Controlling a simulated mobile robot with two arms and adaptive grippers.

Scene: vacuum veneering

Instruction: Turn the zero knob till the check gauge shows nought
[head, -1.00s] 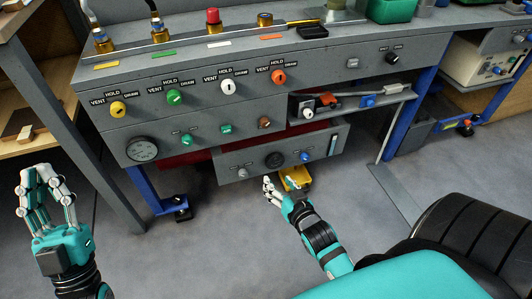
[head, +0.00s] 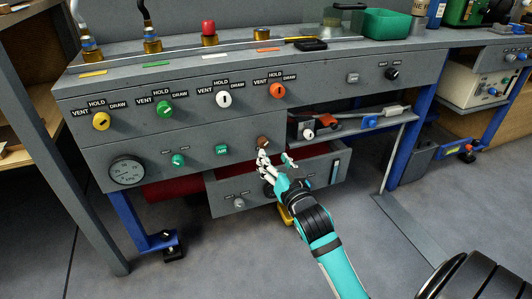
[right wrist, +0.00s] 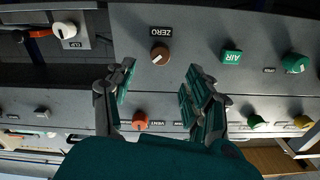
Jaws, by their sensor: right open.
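The zero knob is a round brown knob (head: 263,141) on the lower panel of the grey bench. In the right wrist view the knob (right wrist: 160,54) has a pale pointer line and a ZERO label beside it. My right gripper (head: 275,162) is open just in front of and below the knob. In the right wrist view the open fingers (right wrist: 160,88) stand apart, with the knob beyond their tips and no contact visible. My left gripper is out of view.
A green AIR knob (head: 222,151) and another green knob (head: 178,160) share the panel. Yellow, green, white and orange valve knobs (head: 277,91) are above. An open grey drawer (head: 232,203) juts out below, partly behind my right arm. A shelf (head: 365,133) lies right.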

